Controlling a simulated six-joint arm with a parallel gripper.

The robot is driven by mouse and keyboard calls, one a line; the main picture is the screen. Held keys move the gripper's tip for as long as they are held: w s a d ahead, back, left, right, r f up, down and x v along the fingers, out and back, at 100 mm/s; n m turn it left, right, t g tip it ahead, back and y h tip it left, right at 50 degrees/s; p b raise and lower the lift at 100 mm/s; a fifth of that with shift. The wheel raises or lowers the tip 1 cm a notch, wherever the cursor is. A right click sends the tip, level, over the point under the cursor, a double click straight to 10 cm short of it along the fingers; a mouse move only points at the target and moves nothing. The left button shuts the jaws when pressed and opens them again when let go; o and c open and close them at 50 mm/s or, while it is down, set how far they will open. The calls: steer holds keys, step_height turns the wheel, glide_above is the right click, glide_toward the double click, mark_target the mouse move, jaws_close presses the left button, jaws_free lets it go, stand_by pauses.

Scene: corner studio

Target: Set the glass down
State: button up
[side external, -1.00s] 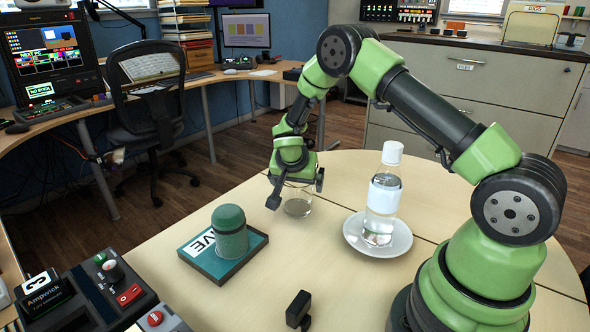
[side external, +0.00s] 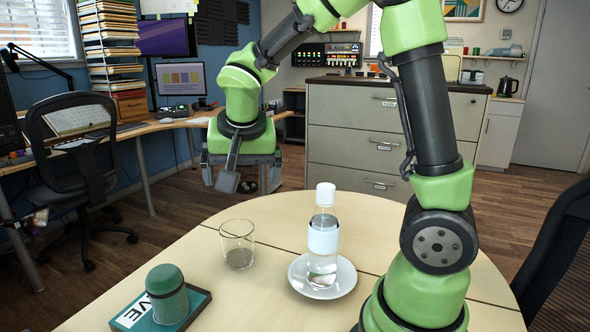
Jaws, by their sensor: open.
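The glass (side external: 238,245) is a clear tumbler standing upright on the light wooden table, left of the bottle. It looks empty, with a darker patch at its bottom. My gripper (side external: 240,186) is above and apart from the glass, with nothing visible between its fingers. Its jaws are open, one grey finger nearest the camera hanging down.
A clear bottle (side external: 322,240) with a white cap and label stands on a white saucer (side external: 345,278) right of the glass. A green domed object (side external: 167,294) stands on a teal book or board (side external: 200,299) at the front left. Bare tabletop lies between them.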

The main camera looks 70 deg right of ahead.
steer(key=s+a+r+n+t+y, duration=0.2)
steer(key=s+a+r+n, duration=0.1)
steer(key=s, duration=0.4)
steer(key=s+a+r+n+t+y, duration=0.2)
steer(key=s+a+r+n+y, duration=0.1)
steer(key=s, duration=0.5)
steer(key=a+n, duration=0.1)
steer(key=a, duration=0.1)
steer(key=shift+a+r+y, duration=0.15)
steer(key=shift+a+y, duration=0.15)
